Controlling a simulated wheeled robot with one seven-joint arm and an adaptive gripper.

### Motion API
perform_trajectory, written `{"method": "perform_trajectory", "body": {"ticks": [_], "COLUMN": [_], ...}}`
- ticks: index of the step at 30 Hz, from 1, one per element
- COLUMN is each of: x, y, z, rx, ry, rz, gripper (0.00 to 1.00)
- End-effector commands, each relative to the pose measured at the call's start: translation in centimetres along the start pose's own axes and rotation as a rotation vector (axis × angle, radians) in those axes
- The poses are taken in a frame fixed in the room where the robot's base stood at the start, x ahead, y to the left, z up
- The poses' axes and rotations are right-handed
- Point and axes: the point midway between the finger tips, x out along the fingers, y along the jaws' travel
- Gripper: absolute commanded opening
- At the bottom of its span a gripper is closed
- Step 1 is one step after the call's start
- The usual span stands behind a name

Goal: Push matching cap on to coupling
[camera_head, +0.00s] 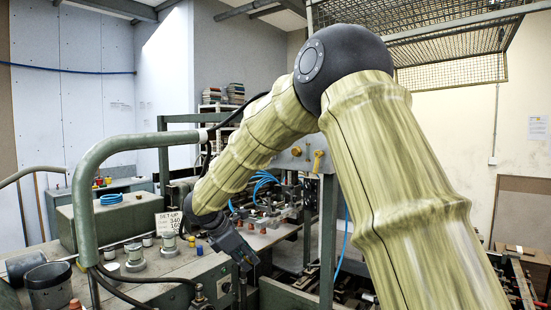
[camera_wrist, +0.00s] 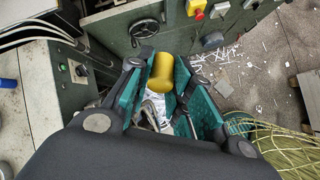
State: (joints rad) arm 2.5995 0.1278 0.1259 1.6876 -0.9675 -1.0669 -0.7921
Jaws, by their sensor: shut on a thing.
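My gripper (camera_wrist: 160,85) has teal-padded fingers, shut on a yellow cylindrical cap (camera_wrist: 161,72) that sticks out past the fingertips. In the head view my gripper (camera_head: 243,258) hangs over the front edge of the bench, pointing down; the cap in it cannot be made out there. I cannot tell whether this stub is the coupling.
The bench (camera_head: 165,272) carries metal cylinders (camera_head: 135,258), dark cups (camera_head: 50,286) and a written sign (camera_head: 168,222). A green tube frame (camera_head: 82,200) stands at the left. The wrist view shows a red-and-yellow button (camera_wrist: 195,8) on the panel and a littered floor (camera_wrist: 255,75) at right.

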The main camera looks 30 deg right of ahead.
Motion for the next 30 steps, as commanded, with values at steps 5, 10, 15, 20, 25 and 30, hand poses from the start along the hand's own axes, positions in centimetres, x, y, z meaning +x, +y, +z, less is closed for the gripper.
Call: {"method": "perform_trajectory", "body": {"ticks": [5, 10, 15, 20, 25, 30], "x": [-3.1, -6.7, -10.7, -13.8, -15.9, -16.5], "y": [2.3, 4.7, 6.9, 8.3, 9.0, 9.2], "z": [4.4, 9.9, 15.8, 20.4, 23.3, 24.1], "rx": [-0.103, -0.195, -0.256, -0.276, -0.280, -0.281], "ry": [-0.100, -0.208, -0.311, -0.384, -0.426, -0.440], "rz": [0.107, 0.223, 0.328, 0.383, 0.408, 0.414], "gripper": [0.05, 0.05, 0.05, 0.05, 0.05, 0.05]}}
